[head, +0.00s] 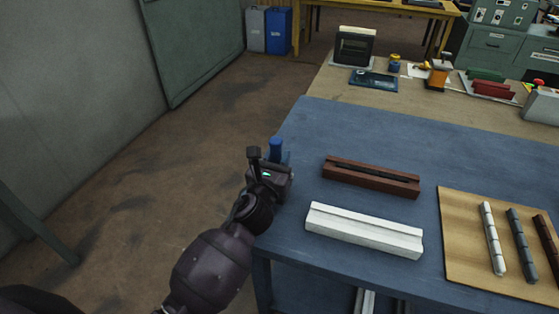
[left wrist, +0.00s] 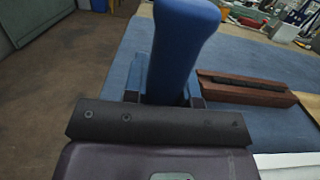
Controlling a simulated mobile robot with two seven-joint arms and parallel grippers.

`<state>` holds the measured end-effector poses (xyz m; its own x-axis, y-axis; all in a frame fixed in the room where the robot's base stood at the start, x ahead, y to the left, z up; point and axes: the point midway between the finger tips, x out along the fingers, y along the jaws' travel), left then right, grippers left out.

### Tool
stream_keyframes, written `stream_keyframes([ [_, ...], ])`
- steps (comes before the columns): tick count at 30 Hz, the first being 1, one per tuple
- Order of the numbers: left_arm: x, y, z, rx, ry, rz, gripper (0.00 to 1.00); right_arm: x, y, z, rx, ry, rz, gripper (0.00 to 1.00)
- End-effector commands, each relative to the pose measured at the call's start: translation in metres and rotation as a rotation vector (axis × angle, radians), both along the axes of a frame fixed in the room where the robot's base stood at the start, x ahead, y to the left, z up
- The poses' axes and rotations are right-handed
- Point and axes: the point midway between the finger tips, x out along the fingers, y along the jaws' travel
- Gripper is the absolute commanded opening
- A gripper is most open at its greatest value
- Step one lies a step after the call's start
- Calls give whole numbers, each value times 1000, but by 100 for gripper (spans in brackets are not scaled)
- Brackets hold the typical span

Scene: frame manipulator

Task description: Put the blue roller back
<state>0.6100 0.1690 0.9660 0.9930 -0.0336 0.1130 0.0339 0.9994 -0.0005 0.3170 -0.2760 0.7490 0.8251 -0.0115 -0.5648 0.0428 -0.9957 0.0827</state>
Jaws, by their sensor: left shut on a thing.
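My left gripper (head: 268,158) is at the left edge of the blue table. It is shut on the blue roller (head: 275,147), whose upper part sticks up above the fingers. In the left wrist view the roller (left wrist: 180,45) stands roughly upright, slightly tilted, between the fingers (left wrist: 165,98). Its lower end is hidden by the gripper, so I cannot tell whether it touches the table. My right gripper is not in view.
The blue table (head: 330,125) holds a dark red grooved block (head: 370,180) and a white grooved block (head: 363,232). A wooden board (head: 460,270) at right carries a white, a grey and a brown segmented bar. Behind, a bench (head: 425,105) holds several tools. Open floor lies left.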

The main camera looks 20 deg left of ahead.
Motion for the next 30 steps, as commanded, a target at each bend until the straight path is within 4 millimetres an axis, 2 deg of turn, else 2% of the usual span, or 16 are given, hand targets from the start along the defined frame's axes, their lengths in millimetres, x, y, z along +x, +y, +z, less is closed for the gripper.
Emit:
stream_keyframes([
  [7, 0, 0, -2, 1, -3, -1, 0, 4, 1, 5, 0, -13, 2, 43],
  [13, 0, 0, -6, 1, -2, -1, 0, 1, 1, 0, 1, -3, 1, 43],
  [14, 0, 0, -5, 1, -2, -1, 28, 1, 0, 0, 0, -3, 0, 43],
  [18, 0, 0, -4, 1, -3, -1, 50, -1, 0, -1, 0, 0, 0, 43],
  [30, -3, 0, -2, 1, -2, 0, 51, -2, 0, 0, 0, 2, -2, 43],
])
